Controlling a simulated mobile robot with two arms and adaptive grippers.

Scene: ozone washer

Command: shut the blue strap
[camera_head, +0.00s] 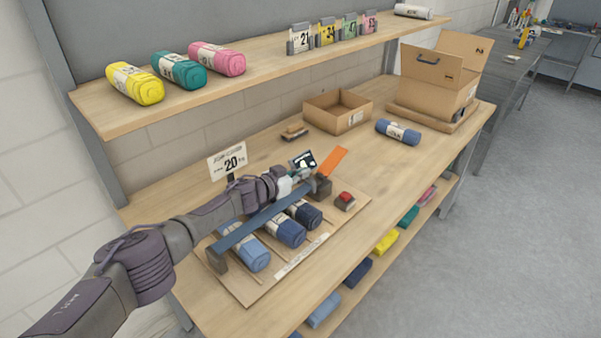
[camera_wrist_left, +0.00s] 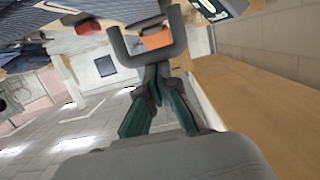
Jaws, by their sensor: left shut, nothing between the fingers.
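The blue strap (camera_head: 262,219) runs as a flat bar across the top of several blue rolls (camera_head: 286,230) on a wooden board (camera_head: 253,290). Its near left end meets a dark block (camera_head: 217,260), and its far end lies by a dark latch block (camera_head: 320,186). An orange lever (camera_head: 331,160) stands tilted up at that latch. My left gripper (camera_head: 303,184) is at the strap's far end beside the latch, partly hiding it. In the left wrist view its fingers (camera_wrist_left: 157,75) are shut and empty, just below a dark U-shaped bracket (camera_wrist_left: 148,47) with an orange piece behind it.
A red-topped block (camera_head: 345,201) sits right of the latch. A price sign (camera_head: 228,162) stands behind the board. An open box (camera_head: 337,112), a blue roll (camera_head: 398,132) and a large carton (camera_head: 438,82) are further back. A shelf (camera_head: 270,65) overhangs the bench.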

